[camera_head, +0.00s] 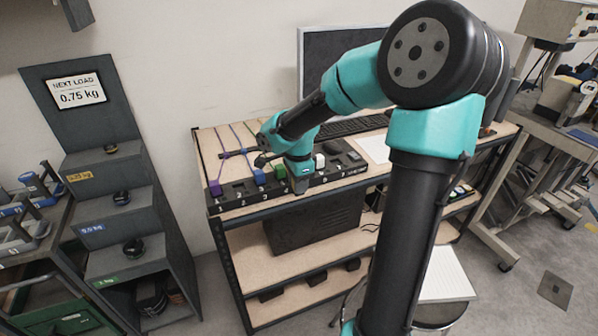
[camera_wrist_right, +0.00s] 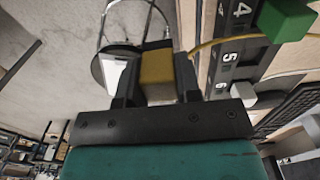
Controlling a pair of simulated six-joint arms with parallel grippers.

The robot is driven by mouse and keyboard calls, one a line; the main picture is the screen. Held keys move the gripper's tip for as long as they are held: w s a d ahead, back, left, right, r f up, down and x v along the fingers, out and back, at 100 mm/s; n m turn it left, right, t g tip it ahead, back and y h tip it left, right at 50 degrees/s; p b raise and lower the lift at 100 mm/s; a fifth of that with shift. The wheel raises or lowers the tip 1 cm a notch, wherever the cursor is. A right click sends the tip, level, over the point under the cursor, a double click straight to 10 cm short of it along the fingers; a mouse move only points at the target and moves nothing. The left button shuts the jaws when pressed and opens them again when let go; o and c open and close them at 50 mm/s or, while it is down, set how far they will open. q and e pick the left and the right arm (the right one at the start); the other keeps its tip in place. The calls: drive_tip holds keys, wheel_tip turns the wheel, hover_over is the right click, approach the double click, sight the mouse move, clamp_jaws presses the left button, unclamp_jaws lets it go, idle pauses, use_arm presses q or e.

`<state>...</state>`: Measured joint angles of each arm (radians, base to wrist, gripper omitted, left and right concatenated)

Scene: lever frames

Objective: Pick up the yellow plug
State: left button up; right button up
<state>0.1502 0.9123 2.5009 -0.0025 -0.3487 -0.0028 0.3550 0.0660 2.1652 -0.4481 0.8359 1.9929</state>
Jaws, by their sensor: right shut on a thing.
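The yellow plug (camera_wrist_right: 158,72) is between the two dark fingers of my right gripper (camera_wrist_right: 155,80) in the right wrist view. The gripper is shut on it. A yellow cord (camera_wrist_right: 225,39) runs at the right of the plug, over the dark numbered strip (camera_wrist_right: 222,72). In the wrist view the plug appears to the side of that strip, against the floor and a stool. In the head view my right gripper (camera_head: 301,184) is at the strip's front edge, and the yellow plug is hidden there. My left gripper is in neither view.
Purple (camera_head: 215,187), blue (camera_head: 259,177), green (camera_head: 280,171) and white (camera_head: 320,160) plugs stand along the strip. A keyboard (camera_head: 350,126) and monitor (camera_head: 325,62) are behind. A stepped weight stand (camera_head: 120,215) is left of the bench. A round stool (camera_head: 440,314) stands in front.

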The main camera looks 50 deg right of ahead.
drive_tip(key=shift+s+a, duration=0.45)
drive_tip(key=shift+a, duration=0.1)
drive_tip(key=shift+r, duration=0.1)
